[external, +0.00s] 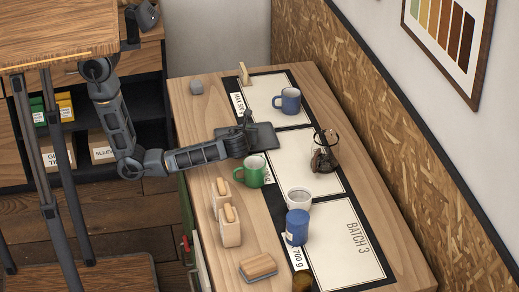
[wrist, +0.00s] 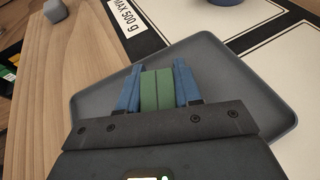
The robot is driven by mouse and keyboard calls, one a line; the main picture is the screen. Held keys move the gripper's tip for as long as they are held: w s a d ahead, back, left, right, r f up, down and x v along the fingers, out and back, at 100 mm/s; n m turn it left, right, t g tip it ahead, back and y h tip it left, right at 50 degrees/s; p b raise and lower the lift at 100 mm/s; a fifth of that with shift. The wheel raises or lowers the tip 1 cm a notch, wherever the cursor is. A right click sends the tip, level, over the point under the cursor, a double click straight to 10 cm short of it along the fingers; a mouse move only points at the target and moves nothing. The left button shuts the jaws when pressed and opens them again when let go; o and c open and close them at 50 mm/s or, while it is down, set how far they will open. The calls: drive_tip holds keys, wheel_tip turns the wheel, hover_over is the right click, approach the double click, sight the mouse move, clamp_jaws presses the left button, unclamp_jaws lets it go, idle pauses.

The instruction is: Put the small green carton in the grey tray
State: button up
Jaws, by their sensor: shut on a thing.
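The small green carton (wrist: 157,90) is between the two blue fingers of my gripper (wrist: 157,76) in the wrist view. My gripper is shut on it. The grey tray (wrist: 222,62) lies behind and around the carton in that view, so the carton is over or in the tray; I cannot tell whether it touches the tray floor. In the external view the grey tray (external: 268,138) lies on the table, and my gripper (external: 245,128) is at its left part. The carton is hidden there by my gripper and arm.
A green mug (external: 252,171) stands just in front of the tray. A blue mug (external: 288,101) stands behind it, and a glass coffee maker (external: 324,155) to the right. A grey block (external: 196,87) sits at the back left. Wooden dispensers (external: 229,228) stand near the front-left edge.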

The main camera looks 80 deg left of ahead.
drive_tip(key=o, duration=1)
drive_tip(key=shift+r, duration=0.1)
drive_tip(key=b+v, duration=0.1)
drive_tip(key=v, duration=1.1)
